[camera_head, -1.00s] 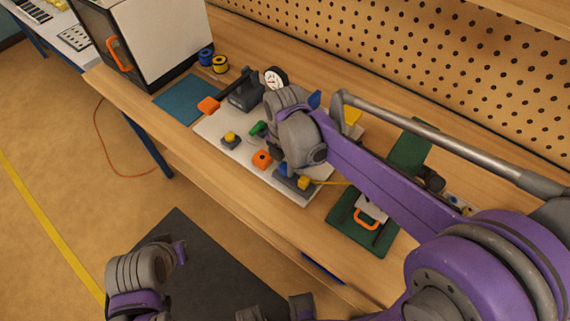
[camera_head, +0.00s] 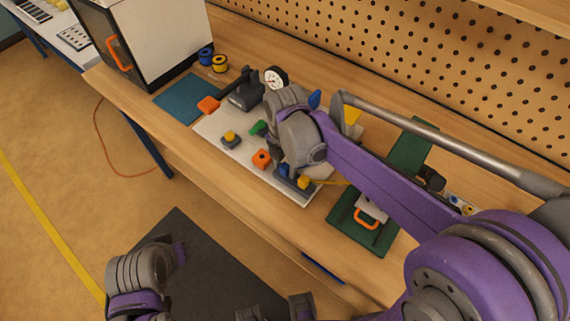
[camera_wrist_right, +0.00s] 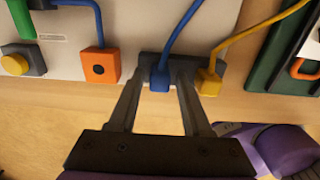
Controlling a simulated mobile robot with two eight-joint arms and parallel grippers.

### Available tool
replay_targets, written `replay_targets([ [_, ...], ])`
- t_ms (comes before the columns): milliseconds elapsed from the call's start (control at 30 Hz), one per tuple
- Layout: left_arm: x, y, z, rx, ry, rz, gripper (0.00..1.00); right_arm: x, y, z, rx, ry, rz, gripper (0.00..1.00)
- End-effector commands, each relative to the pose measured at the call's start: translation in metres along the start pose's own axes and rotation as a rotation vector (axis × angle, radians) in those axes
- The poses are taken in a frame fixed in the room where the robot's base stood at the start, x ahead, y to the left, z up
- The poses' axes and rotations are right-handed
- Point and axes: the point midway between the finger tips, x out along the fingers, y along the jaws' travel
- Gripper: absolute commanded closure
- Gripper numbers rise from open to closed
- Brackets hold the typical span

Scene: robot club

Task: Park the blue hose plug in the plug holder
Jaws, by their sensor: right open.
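The blue hose plug (camera_wrist_right: 159,78) sits in the dark plug holder (camera_wrist_right: 148,60) at the board's front edge, its blue hose rising from it. The yellow plug (camera_wrist_right: 209,83) is beside it to the right in the same holder. My right gripper (camera_wrist_right: 160,88) is open, its two fingers on either side of the blue plug with gaps showing. In the head view, the right wrist partly covers the holder (camera_head: 299,188), and the yellow plug (camera_head: 304,182) shows at its right end. How deep the blue plug sits cannot be told. Only part of my left arm shows, at the lower left.
An orange block (camera_wrist_right: 100,67) with a hole, a blue hose behind it, stands left of the holder. A yellow button (camera_wrist_right: 14,65) is farther left. A green mat with an orange-handled case (camera_head: 366,222) lies to the right. Bare wood is in front of the board.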

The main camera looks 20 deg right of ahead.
Motion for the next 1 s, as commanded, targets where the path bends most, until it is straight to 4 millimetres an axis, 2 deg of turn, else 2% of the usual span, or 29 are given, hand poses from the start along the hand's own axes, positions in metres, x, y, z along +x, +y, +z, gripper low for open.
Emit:
replay_targets([
  [267,-0.005,0.000,-0.004,0.000,0.004,0.000,1.00,-0.008,0.000,0.000,0.000,0.000,0.000,0.51],
  [1000,-0.029,0.000,-0.031,0.000,0.027,0.000,1.00,-0.053,0.001,0.000,0.000,-0.001,0.001,0.51],
])
